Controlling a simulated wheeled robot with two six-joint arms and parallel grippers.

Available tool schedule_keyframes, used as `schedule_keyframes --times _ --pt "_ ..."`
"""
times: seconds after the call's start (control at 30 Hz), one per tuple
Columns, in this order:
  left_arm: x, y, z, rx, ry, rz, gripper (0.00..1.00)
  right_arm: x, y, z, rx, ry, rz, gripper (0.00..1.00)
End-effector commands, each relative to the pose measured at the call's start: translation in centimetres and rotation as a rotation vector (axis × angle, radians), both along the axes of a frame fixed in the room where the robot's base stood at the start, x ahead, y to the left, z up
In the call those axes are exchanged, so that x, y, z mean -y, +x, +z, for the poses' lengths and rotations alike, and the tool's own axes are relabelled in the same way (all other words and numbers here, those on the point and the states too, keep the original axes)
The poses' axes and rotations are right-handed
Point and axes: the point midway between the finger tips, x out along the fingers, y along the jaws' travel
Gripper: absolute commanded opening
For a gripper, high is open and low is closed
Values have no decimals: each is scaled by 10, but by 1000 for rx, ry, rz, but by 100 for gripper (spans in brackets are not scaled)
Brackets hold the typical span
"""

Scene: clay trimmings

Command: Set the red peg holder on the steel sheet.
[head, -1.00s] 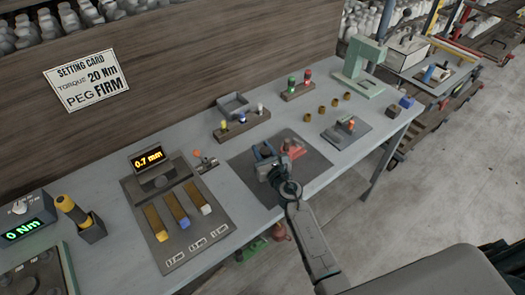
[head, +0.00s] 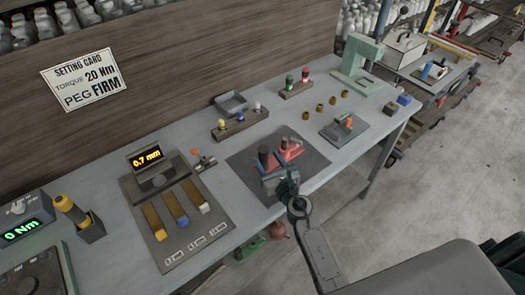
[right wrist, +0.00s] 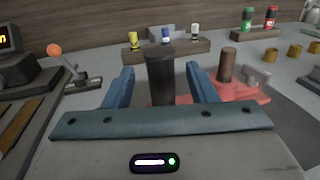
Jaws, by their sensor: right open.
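The red peg holder (head: 292,153) lies on a dark flat sheet (head: 310,167) at the middle of the bench. In the right wrist view its red base (right wrist: 238,93) carries a brown upright peg (right wrist: 227,65). A thick dark cylinder (right wrist: 160,80) stands upright nearer the camera; whether it is fixed to the holder is hidden. My right gripper (head: 271,179) is at the near side of the holder. Its two blue fingers (right wrist: 160,69) are apart, one on each side of the dark cylinder, with gaps visible. My left gripper is not in view.
A grey plate (head: 355,137) with an orange-topped piece lies to the right. Behind stand a wooden rack (head: 240,124) with coloured pegs and a grey tray (head: 231,104). A gauge panel (head: 150,225) is to the left. Several brass pieces stand at the back right.

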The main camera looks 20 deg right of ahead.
Motion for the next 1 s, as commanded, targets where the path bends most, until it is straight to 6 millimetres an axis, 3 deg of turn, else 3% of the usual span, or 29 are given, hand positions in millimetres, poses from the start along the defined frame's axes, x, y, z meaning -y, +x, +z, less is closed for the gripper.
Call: schedule_keyframes --times 0.1,0.33,1.0 --pt "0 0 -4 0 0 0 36 3 -26 -2 -1 0 0 52" --pt "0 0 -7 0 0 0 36 7 -53 -1 0 0 0 52" --pt "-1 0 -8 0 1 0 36 7 -58 0 0 0 0 52"
